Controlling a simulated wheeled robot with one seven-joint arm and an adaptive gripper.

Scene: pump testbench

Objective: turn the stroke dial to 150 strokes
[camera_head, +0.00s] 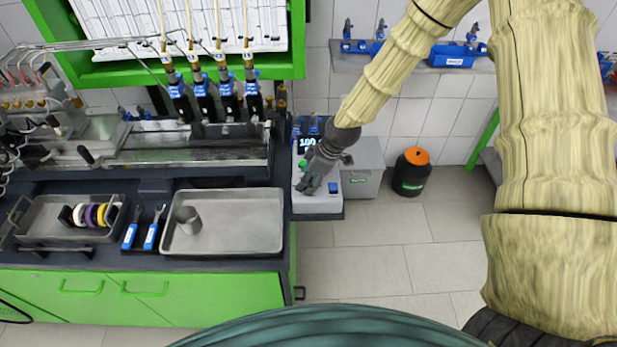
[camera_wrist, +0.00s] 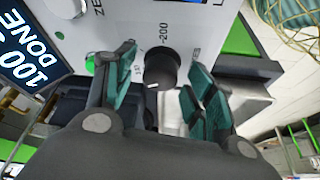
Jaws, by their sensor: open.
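The stroke dial (camera_wrist: 162,68) is a round black knob on the light panel (camera_wrist: 128,22) of the control box. A short white mark shows on its near edge, and a "-200" label stands beside it. Other scale figures are partly hidden. My gripper (camera_wrist: 160,78) is open, with its teal-padded fingers on either side of the dial; I cannot tell whether they touch it. The display (camera_wrist: 30,50) reads "100" and "DONE". In the head view my gripper (camera_head: 318,172) is over the control box (camera_head: 318,203) and hides the dial.
A green button (camera_wrist: 90,65) is near the left finger. In the head view, a metal tray (camera_head: 250,240) and blue-handled tools (camera_head: 140,236) lie on the bench to the left. A black canister with an orange lid (camera_head: 413,170) stands on the floor at right. The floor there is mostly clear.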

